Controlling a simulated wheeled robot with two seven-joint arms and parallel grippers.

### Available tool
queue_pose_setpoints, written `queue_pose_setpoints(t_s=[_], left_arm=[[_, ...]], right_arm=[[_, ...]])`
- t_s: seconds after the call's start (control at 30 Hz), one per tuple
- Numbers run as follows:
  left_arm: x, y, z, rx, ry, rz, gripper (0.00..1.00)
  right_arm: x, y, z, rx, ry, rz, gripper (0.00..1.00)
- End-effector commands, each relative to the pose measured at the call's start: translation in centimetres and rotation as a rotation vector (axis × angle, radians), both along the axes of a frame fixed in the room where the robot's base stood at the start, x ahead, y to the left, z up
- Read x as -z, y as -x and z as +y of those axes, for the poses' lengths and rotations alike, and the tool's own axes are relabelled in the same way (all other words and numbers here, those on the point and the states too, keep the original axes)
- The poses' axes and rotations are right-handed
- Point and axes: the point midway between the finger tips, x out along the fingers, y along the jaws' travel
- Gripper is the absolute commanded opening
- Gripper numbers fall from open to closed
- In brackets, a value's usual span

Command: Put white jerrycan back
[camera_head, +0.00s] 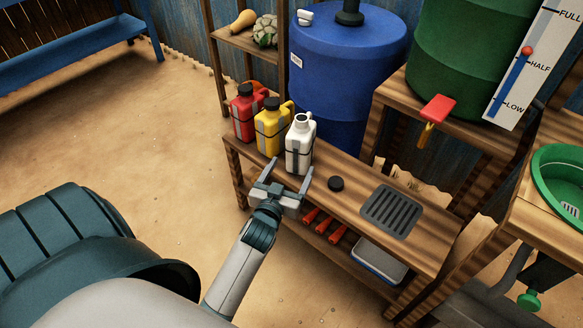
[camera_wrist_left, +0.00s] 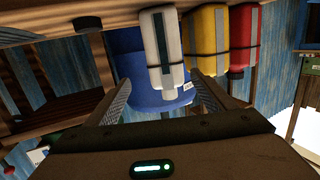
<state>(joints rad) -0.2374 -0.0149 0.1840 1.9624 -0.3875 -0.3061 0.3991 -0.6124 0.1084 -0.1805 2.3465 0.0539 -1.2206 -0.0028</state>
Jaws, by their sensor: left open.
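The white jerrycan (camera_head: 299,146) stands upright on the wooden bench (camera_head: 345,208), at the right end of a row with the yellow jerrycan (camera_head: 270,130) and the red jerrycan (camera_head: 244,115). Its neck looks uncapped. A round black cap (camera_head: 336,184) lies on the bench to its right. My left gripper (camera_head: 290,174) is open and empty at the bench's front edge, just in front of the white jerrycan. In the left wrist view, which is upside down, the white jerrycan (camera_wrist_left: 162,45) shows beyond and between the open fingers (camera_wrist_left: 161,96). My right gripper is not in view.
A blue barrel (camera_head: 345,55) stands behind the bench. A green barrel (camera_head: 460,55) with a red-handled tap (camera_head: 438,109) is at the upper right. A dark grate (camera_head: 390,211) is set in the bench. Orange-handled tools (camera_head: 325,225) are on the lower shelf.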

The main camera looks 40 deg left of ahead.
Motion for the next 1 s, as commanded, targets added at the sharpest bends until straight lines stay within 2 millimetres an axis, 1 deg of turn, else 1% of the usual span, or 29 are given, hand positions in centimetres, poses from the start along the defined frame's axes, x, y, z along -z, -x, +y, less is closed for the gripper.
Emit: queue_pose_setpoints(t_s=[0.03, 0.07, 0.17, 0.2, 0.27, 0.3, 0.33, 0.37, 0.4, 0.5, 0.6, 0.67, 0.73, 1.0], left_arm=[[1.1, 1.2, -1.0, 0.014, 0.009, 0.056, 0.77], [1.9, 2.0, -1.6, 0.022, 0.015, 0.096, 0.77], [4.7, 5.3, -4.5, 0.072, 0.040, 0.254, 0.77], [5.9, 7.0, -6.0, 0.102, 0.050, 0.325, 0.77], [7.6, 9.8, -8.3, 0.154, 0.066, 0.434, 0.77], [8.6, 11.9, -10.0, 0.194, 0.075, 0.510, 0.77], [9.3, 13.5, -11.2, 0.225, 0.082, 0.566, 0.77], [9.9, 15.1, -12.4, 0.259, 0.086, 0.620, 0.77], [10.6, 17.3, -13.9, 0.302, 0.093, 0.686, 0.77], [11.5, 21.9, -16.9, 0.400, 0.106, 0.819, 0.77], [11.9, 25.0, -18.8, 0.468, 0.111, 0.903, 0.77], [12.0, 26.1, -19.4, 0.492, 0.114, 0.932, 0.77], [12.0, 26.7, -19.8, 0.507, 0.114, 0.946, 0.77], [12.0, 26.7, -19.8, 0.508, 0.115, 0.949, 0.77]], right_arm=[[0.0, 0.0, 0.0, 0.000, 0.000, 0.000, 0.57], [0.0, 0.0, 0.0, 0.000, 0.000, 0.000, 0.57], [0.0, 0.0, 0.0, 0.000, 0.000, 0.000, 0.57], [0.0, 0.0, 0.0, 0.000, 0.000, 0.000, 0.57], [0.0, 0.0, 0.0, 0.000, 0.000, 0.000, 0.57], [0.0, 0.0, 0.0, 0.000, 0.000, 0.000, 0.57], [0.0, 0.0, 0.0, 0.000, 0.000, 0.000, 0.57], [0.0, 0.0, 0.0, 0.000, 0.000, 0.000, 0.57], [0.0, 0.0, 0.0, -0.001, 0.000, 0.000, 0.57], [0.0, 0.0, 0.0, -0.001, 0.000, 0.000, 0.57], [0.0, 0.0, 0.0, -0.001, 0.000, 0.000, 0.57], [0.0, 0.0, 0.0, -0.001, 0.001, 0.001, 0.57], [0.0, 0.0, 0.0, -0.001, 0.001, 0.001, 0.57], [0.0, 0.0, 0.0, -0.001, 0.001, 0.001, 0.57]])
